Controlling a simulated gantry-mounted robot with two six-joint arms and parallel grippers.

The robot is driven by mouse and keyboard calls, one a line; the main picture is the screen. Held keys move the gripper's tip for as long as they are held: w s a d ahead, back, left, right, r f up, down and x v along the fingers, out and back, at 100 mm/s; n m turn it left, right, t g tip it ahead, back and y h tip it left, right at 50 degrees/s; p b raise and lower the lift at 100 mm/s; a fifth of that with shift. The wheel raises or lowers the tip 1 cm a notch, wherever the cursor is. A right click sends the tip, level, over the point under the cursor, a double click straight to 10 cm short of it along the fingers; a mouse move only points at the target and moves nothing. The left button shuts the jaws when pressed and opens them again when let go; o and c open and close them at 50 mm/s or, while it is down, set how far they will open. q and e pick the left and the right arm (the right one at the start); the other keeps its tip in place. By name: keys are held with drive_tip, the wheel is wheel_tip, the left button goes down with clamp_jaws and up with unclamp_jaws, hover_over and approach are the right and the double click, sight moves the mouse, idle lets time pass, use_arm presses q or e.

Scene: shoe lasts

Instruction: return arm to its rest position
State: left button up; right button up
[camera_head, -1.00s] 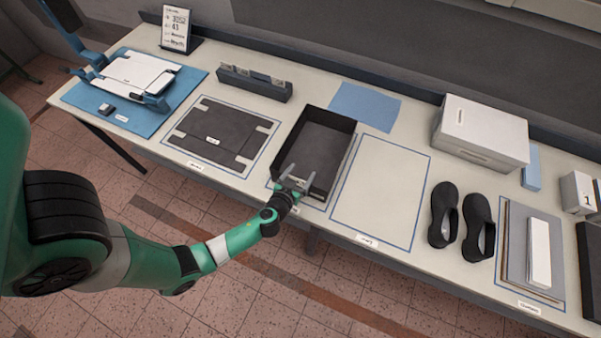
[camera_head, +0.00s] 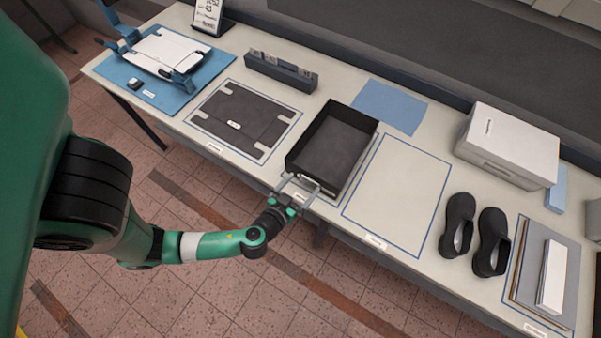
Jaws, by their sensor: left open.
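My left arm is green with black joints and comes in from the left. Its left gripper (camera_head: 298,190) is open, with its two grey fingers apart at the near edge of a black open tray (camera_head: 367,109). The fingers overlap the tray's front edge in the picture; I cannot tell whether they touch it. I see nothing held between them. The tray looks empty. My right gripper is not in view.
The long table (camera_head: 400,262) carries a dark flat panel (camera_head: 240,118), a blue mat (camera_head: 116,70) with a white device, an outlined empty area (camera_head: 397,190), two black shoe lasts (camera_head: 457,225), a white box (camera_head: 508,143) and stacked boards (camera_head: 552,277). Tiled floor in front is clear.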

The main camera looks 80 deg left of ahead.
use_arm(q)
drive_tip(key=shift+s+d, duration=0.1)
idle(0.3)
drive_tip(key=w+d+r+n+t, duration=0.1)
drive_tip(key=w+r+n+t, duration=0.15)
drive_tip(key=w+r, duration=0.85)
drive_tip(key=w+d+r+n+t, duration=0.1)
drive_tip(key=w+r+n+t, duration=0.15)
drive_tip(key=w+r, duration=0.8)
wheel_tip(320, 180, up, 17)
drive_tip(key=d+t, duration=0.2)
drive_tip(key=t, duration=0.1)
drive_tip(key=s+d+r+m+t+h, duration=0.1)
drive_tip(key=d+r+t, duration=0.15)
drive_tip(key=r, duration=0.75)
drive_tip(key=s+d+r+m+t+h, duration=0.1)
drive_tip(key=s+d+r+t, duration=0.15)
drive_tip(key=r, duration=0.75)
drive_tip(key=s+d+r+m+t+h, duration=0.55)
drive_tip(key=r+m+h, duration=0.25)
drive_tip(key=m+h, duration=0.3)
wheel_tip(320, 180, up, 16)
drive_tip(key=m+y+p, duration=0.1)
drive_tip(key=p, duration=1.5)
drive_tip(key=shift+d+r+m+g+p, duration=0.2)
drive_tip(key=shift+m+g+p, duration=0.1)
drive_tip(key=shift+m+g, duration=0.1)
